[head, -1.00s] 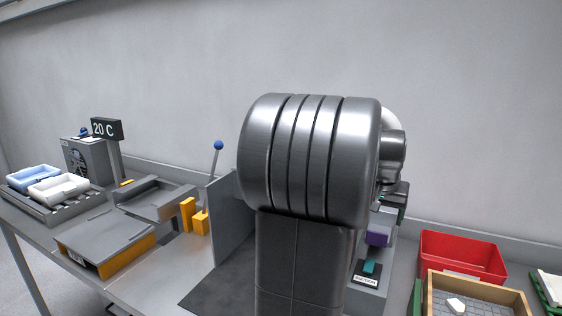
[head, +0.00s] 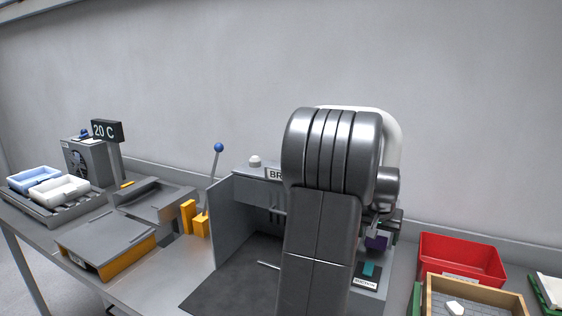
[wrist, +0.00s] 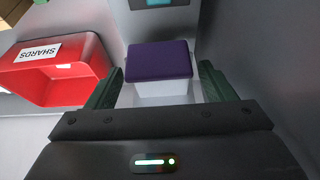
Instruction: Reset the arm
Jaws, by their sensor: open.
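My gripper (wrist: 162,72) shows in the wrist view with its two dark green fingers apart. A block with a purple top (wrist: 158,60) and a pale lower part lies in line with the gap between the fingers. I cannot tell how far it is from them. The purple piece (head: 376,242) also shows in the head view, just right of my arm. My arm stands raised in the middle of the head view and hides most of the gripper there.
A red bin (head: 462,253) labelled SHARDS and a wooden tray (head: 437,284) with a white piece stand to the right. A grey panel (head: 228,220) borders a dark mat left of my arm. A blue-knobbed lever (head: 214,175) and a 20 C sign (head: 107,131) stand further left.

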